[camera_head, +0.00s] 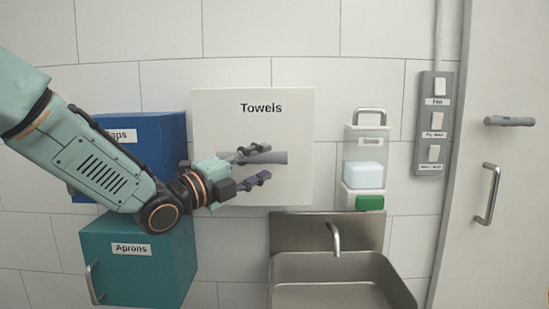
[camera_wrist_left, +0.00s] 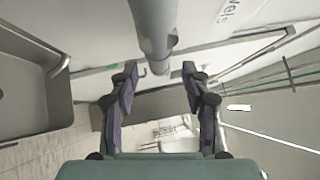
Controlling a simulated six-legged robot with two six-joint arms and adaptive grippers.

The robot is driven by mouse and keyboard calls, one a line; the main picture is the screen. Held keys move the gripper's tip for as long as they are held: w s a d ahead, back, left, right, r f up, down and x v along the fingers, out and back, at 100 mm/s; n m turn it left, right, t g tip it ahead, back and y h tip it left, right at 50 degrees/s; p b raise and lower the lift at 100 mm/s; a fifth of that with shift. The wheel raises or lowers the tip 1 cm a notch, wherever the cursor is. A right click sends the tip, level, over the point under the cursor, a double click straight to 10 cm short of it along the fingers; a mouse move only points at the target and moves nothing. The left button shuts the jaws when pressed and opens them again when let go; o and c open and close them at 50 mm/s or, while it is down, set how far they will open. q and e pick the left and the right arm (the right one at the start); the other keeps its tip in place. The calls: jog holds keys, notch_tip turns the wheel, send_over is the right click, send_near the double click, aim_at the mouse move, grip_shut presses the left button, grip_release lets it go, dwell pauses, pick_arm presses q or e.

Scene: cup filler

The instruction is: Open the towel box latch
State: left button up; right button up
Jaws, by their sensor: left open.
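The white towel box (camera_head: 298,120), labelled "Towels", is on the wall in the middle of the head view, its front closed. A grey bar-like latch (camera_head: 277,158) lies roughly level across its front. My left gripper (camera_head: 262,166) comes in from the left in front of the box, fingers open, one near the latch's upper side and one below it. In the left wrist view, the grey cylindrical latch (camera_wrist_left: 155,28) enters from the top, its end near the gap between the open fingertips (camera_wrist_left: 160,74). I cannot tell whether they touch. My right gripper is not in view.
A blue caps box (camera_head: 160,130) and a teal aprons box (camera_head: 150,270) are at the left, partly behind my arm. A metal sink (camera_head: 335,262) with a tap is below right. A soap dispenser (camera_head: 365,145), switch panel (camera_head: 433,125) and door (camera_head: 500,70) are at right.

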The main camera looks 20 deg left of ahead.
aim_at(266, 161)
pick_arm(q)
jog(key=shift+w+d+r, duration=0.1)
jog(key=shift+w+d, duration=0.25)
jog(key=shift+w, duration=0.15)
jog(key=shift+w+d, duration=0.15)
jog(key=shift+w, duration=1.1)
jog(key=shift+w+d, duration=0.2)
jog(key=shift+d+r, duration=0.15)
jog(key=shift+d, duration=0.15)
jog(key=shift+s+a, duration=0.1)
jog(key=shift+a, duration=0.25)
jog(key=shift+c, duration=1.2)
jog(key=shift+d, duration=0.2)
jog(key=c, duration=0.4)
grip_shut()
